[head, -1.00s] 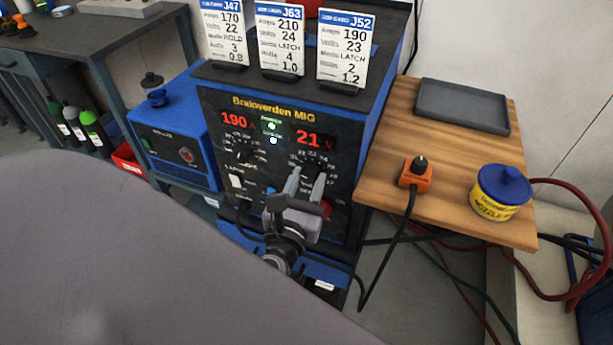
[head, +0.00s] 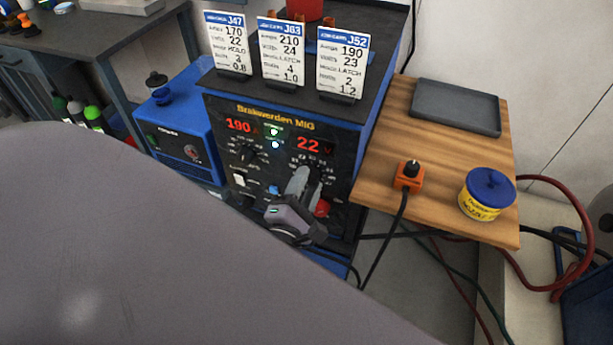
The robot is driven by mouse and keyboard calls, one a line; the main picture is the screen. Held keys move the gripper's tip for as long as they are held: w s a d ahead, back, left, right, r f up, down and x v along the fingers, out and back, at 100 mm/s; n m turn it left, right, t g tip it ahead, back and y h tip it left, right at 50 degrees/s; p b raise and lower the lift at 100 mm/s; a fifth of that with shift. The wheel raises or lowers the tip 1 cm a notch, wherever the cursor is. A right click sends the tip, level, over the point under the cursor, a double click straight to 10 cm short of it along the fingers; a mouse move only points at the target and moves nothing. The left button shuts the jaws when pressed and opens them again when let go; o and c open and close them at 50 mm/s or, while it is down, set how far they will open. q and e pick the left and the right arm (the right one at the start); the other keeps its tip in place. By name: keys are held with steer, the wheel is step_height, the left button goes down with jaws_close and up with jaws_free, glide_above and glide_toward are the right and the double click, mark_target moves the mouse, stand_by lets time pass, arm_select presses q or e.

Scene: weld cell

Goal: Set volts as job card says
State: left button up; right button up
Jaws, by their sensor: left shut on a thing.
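The blue and black MIG welder (head: 275,112) stands in the middle with red readouts. The amps readout (head: 238,126) shows 190 and the volts readout (head: 308,145) shows 22. My left gripper (head: 306,173) is shut on the volts knob below that readout; its fingers hide most of the knob. Three job cards stand on top: J47 (head: 226,47) reads 170 amps, 22 volts; J63 (head: 281,53) reads 210 amps, 24 volts; J52 (head: 342,59) reads 190 amps, 23 volts. My right gripper is out of view.
The amps knob (head: 247,153) and a red knob (head: 322,208) are close to my left gripper. Cables hang below.

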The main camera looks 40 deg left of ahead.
arm_select(q)
steer(key=m+p, duration=0.1)
steer(key=m, duration=0.2)
steer(key=shift+m, duration=0.3)
stand_by(0.5)
steer(key=o, duration=1)
steer(key=shift+o, duration=0.2)
steer(key=shift+s+h, duration=0.1)
steer(key=shift+h, duration=0.2)
steer(key=v, duration=0.7)
